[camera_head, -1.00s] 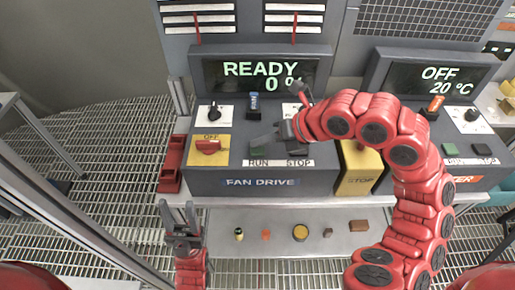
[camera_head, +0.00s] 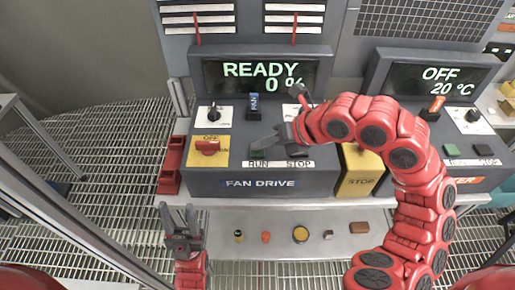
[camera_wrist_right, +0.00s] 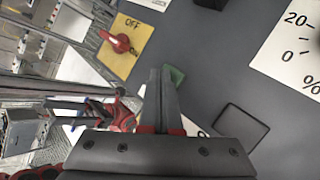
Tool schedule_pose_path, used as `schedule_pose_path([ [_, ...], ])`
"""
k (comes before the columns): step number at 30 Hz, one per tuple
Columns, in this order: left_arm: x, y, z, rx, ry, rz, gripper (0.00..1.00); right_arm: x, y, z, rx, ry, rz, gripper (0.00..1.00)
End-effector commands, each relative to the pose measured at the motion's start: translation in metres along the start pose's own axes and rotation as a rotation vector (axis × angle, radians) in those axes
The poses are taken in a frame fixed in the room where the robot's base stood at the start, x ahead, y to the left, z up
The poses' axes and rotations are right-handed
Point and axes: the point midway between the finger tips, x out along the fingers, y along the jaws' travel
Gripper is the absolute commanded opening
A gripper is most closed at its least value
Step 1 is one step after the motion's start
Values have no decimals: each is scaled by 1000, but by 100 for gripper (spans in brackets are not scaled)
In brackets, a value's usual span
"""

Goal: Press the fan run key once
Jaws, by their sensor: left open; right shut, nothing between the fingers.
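The fan drive panel (camera_head: 205,183) is a grey console, with a display (camera_head: 262,74) reading READY 0 %. Its green RUN key (camera_head: 259,154) is above the RUN label and partly hidden by my right gripper (camera_head: 254,143). In the right wrist view the green key (camera_wrist_right: 178,74) shows just beside and behind the tips of the shut fingers (camera_wrist_right: 161,72). I cannot tell whether they touch it. The dark STOP key (camera_wrist_right: 241,127) is to the right there. My left gripper (camera_head: 179,220) is open and empty, low in front of the panel.
A yellow plate with a red OFF switch (camera_head: 208,147) is left of the keys. A yellow STOP block (camera_head: 359,176) stands to the right, beside a second console (camera_head: 440,75) reading OFF 20 °C. Small items, including a brown block (camera_head: 359,227), lie on the lower shelf.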

Motion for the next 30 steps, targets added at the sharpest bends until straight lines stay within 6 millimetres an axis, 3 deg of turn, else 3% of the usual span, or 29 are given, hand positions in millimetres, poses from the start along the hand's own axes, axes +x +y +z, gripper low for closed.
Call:
schedule_pose_path([
  [14, -2, 0, 0, 0, 0, 0, 50, 2, -1, -1, 0, 1, 0, 0],
  [30, 4, 0, -1, 0, 0, 0, 50, -10, 8, 7, 0, 1, -1, 0],
])
